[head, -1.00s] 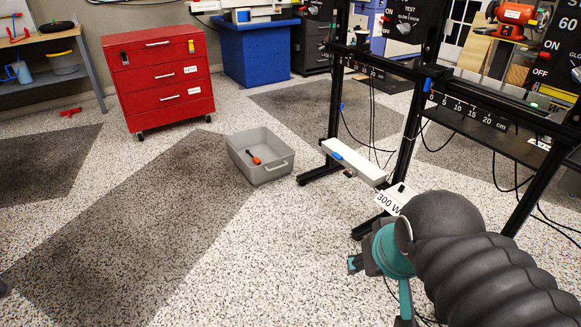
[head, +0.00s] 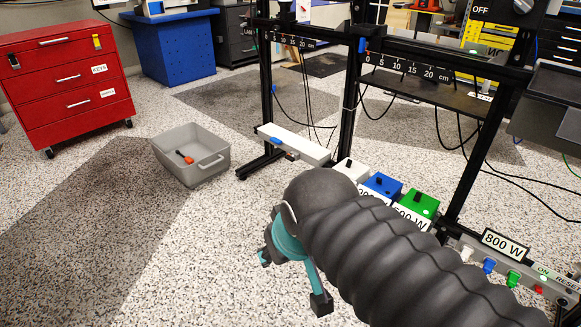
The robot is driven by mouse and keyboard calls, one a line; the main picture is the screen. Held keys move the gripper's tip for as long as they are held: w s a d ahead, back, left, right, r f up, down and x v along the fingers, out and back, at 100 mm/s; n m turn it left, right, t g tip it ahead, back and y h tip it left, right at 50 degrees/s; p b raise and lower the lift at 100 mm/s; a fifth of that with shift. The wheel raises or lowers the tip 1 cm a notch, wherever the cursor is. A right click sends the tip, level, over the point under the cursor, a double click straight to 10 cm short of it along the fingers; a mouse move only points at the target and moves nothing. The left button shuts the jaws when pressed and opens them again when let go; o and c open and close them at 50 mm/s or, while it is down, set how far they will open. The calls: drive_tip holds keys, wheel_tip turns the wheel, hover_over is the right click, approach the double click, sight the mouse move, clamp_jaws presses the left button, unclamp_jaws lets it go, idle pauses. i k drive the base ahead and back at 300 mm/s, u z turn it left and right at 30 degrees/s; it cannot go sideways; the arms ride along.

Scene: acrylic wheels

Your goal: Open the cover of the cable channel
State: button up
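A long white bar (head: 293,145) with a small blue piece (head: 277,140) on its near side lies low by the foot of the black frame. It looks like the cable channel with its cover, but I cannot tell where the cover begins. My gripper (head: 293,281) is below the bar in the picture, well apart from it. Its teal and dark fingers are spread and nothing shows between them. My dark ribbed arm covers part of the floor and boxes on the right.
White (head: 350,170), blue (head: 382,186) and green (head: 420,204) boxes sit right of the bar. A switch panel marked 800 W (head: 505,247) stands further right. A grey bin (head: 213,171) holds an orange-handled tool. Cables hang from the black frame (head: 349,120).

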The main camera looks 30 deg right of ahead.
sight(278, 136)
drive_tip(key=k, duration=0.6)
drive_tip(key=z, duration=0.35)
drive_tip(key=i, duration=1.5)
drive_tip(key=u, duration=0.35)
